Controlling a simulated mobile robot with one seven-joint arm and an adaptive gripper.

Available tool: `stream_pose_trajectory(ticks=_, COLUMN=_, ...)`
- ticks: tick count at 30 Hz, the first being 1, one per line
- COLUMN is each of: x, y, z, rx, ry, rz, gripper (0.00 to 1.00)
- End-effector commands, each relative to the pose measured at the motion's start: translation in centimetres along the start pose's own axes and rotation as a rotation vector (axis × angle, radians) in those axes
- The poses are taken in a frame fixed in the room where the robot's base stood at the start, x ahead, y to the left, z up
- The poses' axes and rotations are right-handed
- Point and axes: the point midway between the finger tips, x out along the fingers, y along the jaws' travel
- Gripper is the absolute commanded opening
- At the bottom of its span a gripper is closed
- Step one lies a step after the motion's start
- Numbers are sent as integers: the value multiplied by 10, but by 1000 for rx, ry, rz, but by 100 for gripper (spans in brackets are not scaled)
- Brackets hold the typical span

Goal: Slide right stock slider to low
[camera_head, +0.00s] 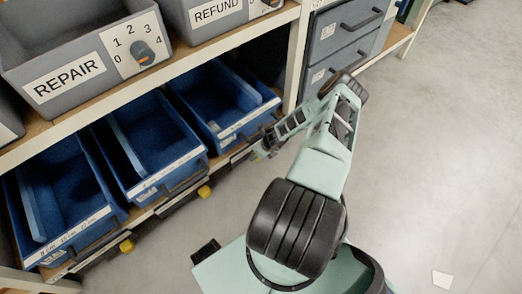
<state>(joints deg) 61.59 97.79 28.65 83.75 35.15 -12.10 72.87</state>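Three dark slider tracks run along the front edge of the lower shelf, below the blue bins. The left one has a yellow knob (126,245), and the middle one has a yellow knob (204,191). The right slider's track (239,156) shows only in part, below the right bin; no knob is visible on it, and my gripper covers its right end. My gripper (262,148) is at the shelf edge by that right end. Its fingers are small and dark against the bin and shelf, so I cannot tell whether they are open or touching anything.
Blue bins, left (62,197), middle (150,145) and right (222,100), fill the lower shelf. Grey REPAIR (85,60) and REFUND (215,18) boxes with dials sit above. A white rack post (296,60) and grey drawers (345,35) stand beyond.

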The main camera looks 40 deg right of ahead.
Motion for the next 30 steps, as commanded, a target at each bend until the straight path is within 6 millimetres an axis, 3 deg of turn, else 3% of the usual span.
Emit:
stream_pose_trajectory(ticks=4, x=1, y=-1, z=-2, rx=-1, ry=3, rz=-1, gripper=0)
stream_pose_trajectory(ticks=5, x=0, y=-1, z=-2, rx=-1, ry=3, rz=-1, gripper=35)
stream_pose_trajectory(ticks=9, x=0, y=-1, z=-2, rx=0, ry=2, rz=-2, gripper=51)
stream_pose_trajectory(ticks=22, x=-7, y=-2, z=0, rx=0, ry=0, rz=-3, gripper=52)
stream_pose_trajectory(ticks=30, x=-50, y=-3, z=0, rx=0, ry=0, rz=-3, gripper=52)
